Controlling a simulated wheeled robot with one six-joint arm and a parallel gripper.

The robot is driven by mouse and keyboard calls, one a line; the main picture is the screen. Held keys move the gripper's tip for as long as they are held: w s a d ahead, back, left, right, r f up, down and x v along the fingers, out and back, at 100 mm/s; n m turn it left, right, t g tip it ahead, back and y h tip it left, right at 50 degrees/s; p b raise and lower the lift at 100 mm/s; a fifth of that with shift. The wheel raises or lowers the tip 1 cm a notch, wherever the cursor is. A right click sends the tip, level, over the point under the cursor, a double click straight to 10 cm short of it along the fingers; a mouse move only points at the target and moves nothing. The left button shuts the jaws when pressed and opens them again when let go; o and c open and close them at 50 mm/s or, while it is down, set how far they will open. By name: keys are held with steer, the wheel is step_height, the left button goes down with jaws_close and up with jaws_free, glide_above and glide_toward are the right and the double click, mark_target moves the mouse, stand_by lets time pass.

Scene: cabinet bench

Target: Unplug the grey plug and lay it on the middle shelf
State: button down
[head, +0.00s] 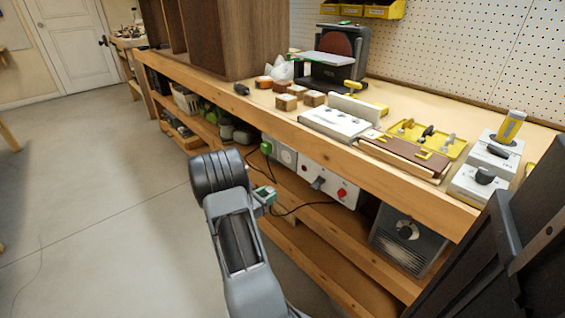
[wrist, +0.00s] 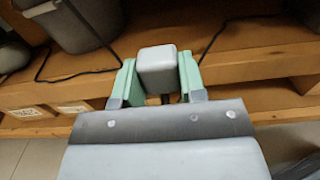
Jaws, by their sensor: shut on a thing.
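The grey plug (wrist: 158,68) sits between the two pale green fingers of my gripper (wrist: 160,78) in the wrist view. My gripper is shut on it, and the plug is clear of any socket there. In the head view my gripper (head: 265,196) is low in front of the bench, below the socket panel; the plug is hard to make out there. The panel has a round white socket (head: 285,155) and a green plug (head: 266,148). The long wooden lower shelf (wrist: 255,64) lies beyond my gripper. Which board is the middle shelf is unclear.
A brown wooden cabinet (head: 235,35) stands on the bench top (head: 445,200). A red-button switch panel (head: 328,185) hangs under the bench edge. A dark cable (wrist: 85,74) runs along the lower shelf, near a grey bin (wrist: 82,22). The floor (head: 110,220) on the left is open.

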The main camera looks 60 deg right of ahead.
steer(key=shift+f+b, duration=1.35)
steer(key=shift+f, duration=0.75)
steer(key=shift+b+x, duration=1.05)
steer(key=shift+x, duration=6.95)
